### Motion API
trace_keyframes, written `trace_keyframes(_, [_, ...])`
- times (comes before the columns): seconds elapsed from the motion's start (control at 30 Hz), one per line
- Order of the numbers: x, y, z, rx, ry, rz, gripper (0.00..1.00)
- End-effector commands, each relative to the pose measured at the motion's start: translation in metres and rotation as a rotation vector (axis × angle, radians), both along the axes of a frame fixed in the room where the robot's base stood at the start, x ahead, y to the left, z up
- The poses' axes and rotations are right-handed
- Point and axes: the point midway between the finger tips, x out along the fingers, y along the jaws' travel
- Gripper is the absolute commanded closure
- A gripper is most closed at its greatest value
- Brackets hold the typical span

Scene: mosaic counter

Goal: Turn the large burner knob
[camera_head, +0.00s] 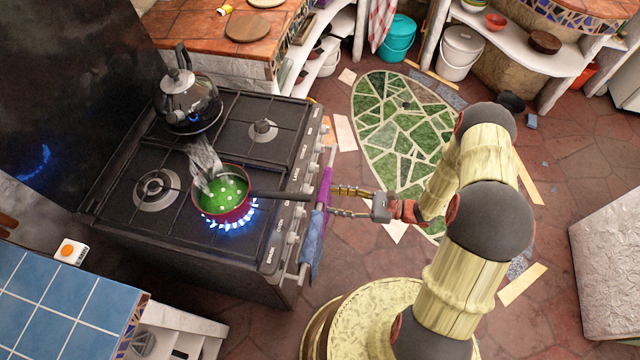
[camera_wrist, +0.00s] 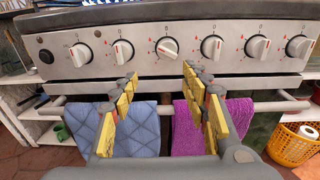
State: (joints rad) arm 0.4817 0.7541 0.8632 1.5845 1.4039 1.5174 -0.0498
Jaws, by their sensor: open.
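The stove's front panel (camera_wrist: 140,68) carries a row of white knobs. One knob (camera_wrist: 168,47) sits just beyond and between my fingertips in the wrist view, its pointer tilted. Knobs (camera_wrist: 122,51) and (camera_wrist: 211,46) flank it. My gripper (camera_wrist: 159,76) is open and empty in front of the panel, apart from the knobs. It also shows in the head view (camera_head: 333,200).
A rail (camera_wrist: 265,106) with a blue towel (camera_wrist: 130,130) and a purple towel (camera_wrist: 218,125) runs below the knobs. A red pot (camera_head: 222,212) of green liquid sits over blue flames, its handle reaching toward my gripper. A kettle (camera_head: 187,100) stands behind.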

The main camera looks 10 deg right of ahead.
Motion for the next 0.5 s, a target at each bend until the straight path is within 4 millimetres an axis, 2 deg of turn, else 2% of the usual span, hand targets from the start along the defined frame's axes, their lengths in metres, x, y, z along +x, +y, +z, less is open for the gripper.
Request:
trace_keyframes(0.07, [0.01, -0.003, 0.007, 0.023, -0.012, -0.035, 0.54])
trace_keyframes(0.17, [0.012, 0.001, 0.012, 0.04, -0.022, -0.038, 0.54])
trace_keyframes(0.5, [0.027, 0.044, 0.011, 0.038, -0.023, -0.033, 0.54])
